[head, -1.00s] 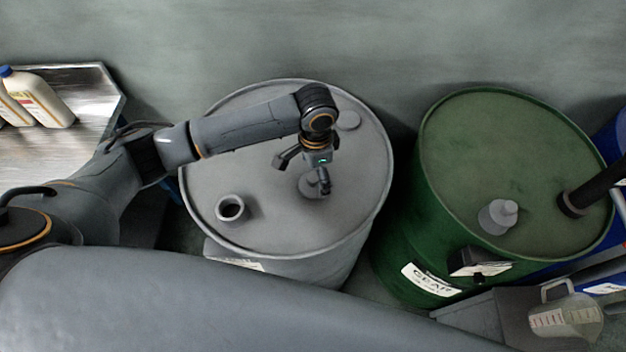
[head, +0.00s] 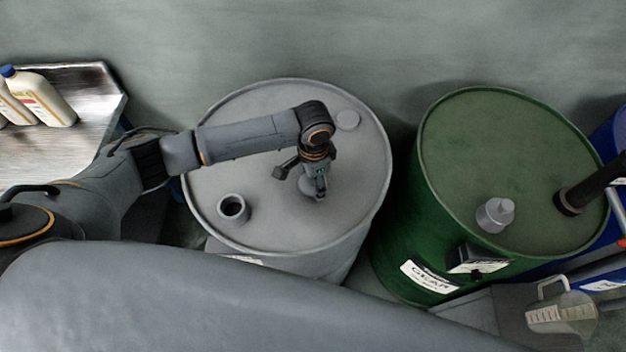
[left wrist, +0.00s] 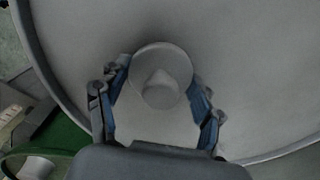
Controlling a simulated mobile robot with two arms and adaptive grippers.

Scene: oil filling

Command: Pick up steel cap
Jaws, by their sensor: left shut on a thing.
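The steel cap (head: 307,190) is a round grey piece on the lid of the grey drum (head: 262,112), mostly hidden under my left gripper (head: 315,196) in the head view. My right gripper is not in view.
An open round spout (head: 233,209) rises from the grey drum's lid, left of the gripper. To the right stands a green drum (head: 480,130) with a grey stepped cap (head: 495,214) and a dark pipe (head: 585,190). A clear measuring jug (head: 560,315) is at lower right.

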